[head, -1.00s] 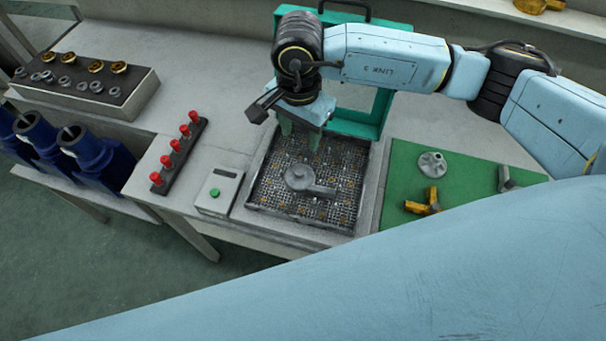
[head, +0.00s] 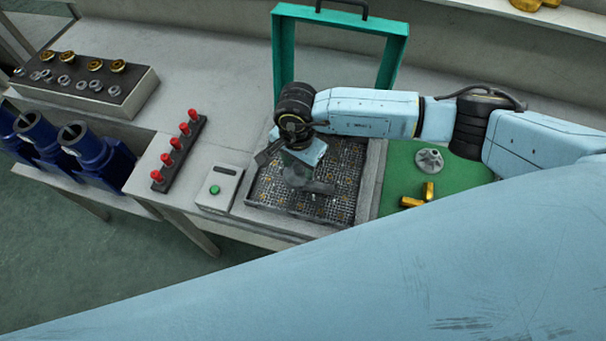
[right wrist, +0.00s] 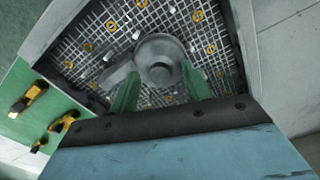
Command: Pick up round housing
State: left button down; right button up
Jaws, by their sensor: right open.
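The round housing, a grey metal part with a side spout, lies on a grid tray (head: 331,212). In the head view my right gripper hides most of the housing, and its spout (head: 322,187) shows at the right. The right wrist view shows the housing (right wrist: 159,60) from above. My right gripper (head: 297,178) is over it, and its green fingers (right wrist: 160,92) stand open on either side of the housing's near part. I cannot tell whether they touch it. My left gripper is not in view.
A green frame (head: 393,50) stands upright behind the tray. On the right, a green mat (head: 395,175) holds a grey impeller-like part (head: 429,160) and brass fittings (head: 428,191). A button box (head: 218,188) and a red-peg rack (head: 180,150) stand at the left.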

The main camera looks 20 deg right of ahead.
jog(key=shift+c, duration=0.3)
grip_shut()
jog(key=shift+r, duration=0.15)
notch_tip(320, 180, up, 10)
notch_tip(320, 180, up, 5)
jog(key=p, duration=0.2)
send_over(298, 167)
jog(key=shift+s, duration=0.1)
dwell(0.5)
